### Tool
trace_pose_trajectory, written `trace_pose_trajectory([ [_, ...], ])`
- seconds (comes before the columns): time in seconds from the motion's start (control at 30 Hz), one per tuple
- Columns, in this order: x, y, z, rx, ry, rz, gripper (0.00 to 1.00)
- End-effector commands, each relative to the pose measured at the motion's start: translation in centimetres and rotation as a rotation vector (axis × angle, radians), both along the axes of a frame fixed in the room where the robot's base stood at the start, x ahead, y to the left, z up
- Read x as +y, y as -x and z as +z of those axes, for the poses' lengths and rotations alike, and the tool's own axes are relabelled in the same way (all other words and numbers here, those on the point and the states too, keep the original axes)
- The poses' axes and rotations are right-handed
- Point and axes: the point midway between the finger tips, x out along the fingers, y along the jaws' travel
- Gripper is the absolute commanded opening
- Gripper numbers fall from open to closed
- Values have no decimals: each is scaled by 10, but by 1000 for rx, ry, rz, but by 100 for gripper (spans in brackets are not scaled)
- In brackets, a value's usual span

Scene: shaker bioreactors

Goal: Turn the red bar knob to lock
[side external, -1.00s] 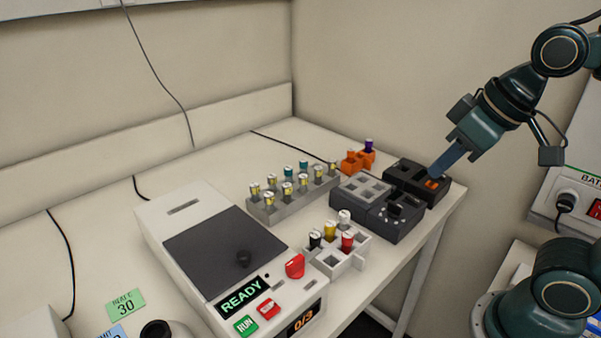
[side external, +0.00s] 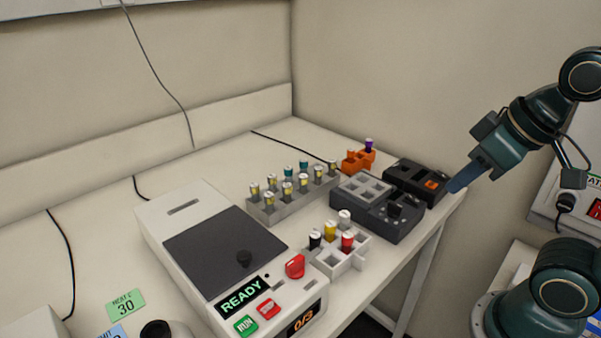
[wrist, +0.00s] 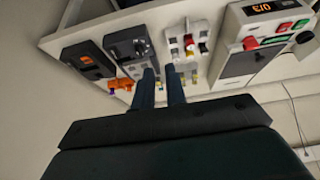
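The red bar knob (side external: 295,266) sits on the front right of the white shaker machine (side external: 160,215), beside the READY display. The knob also shows in the wrist view (wrist: 250,43). The machine's dark lid (side external: 225,250) looks closed. My gripper (side external: 455,187) is in the air at the right, near the table's right end, well away from the knob. In the wrist view my gripper's two fingers (wrist: 160,71) stand apart with nothing between them.
A white rack (side external: 340,262) with several capped vials stands right of the knob. A grey rack (side external: 265,208) of vials, dark block units (side external: 395,215) and an orange holder (side external: 355,162) stand behind. The red button (side external: 268,309) and green RUN button (side external: 245,326) sit close to the knob.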

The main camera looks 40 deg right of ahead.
Motion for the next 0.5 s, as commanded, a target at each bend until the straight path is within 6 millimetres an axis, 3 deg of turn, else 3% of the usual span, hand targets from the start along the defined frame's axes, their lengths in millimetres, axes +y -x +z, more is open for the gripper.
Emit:
trace_pose_trajectory([
  [0.03, 0, 0, 0, 1, -2, -2, 24],
  [0.1, 1, -2, 2, 4, -9, -10, 34],
  [0.5, 23, -33, 21, 98, -160, -235, 34],
])
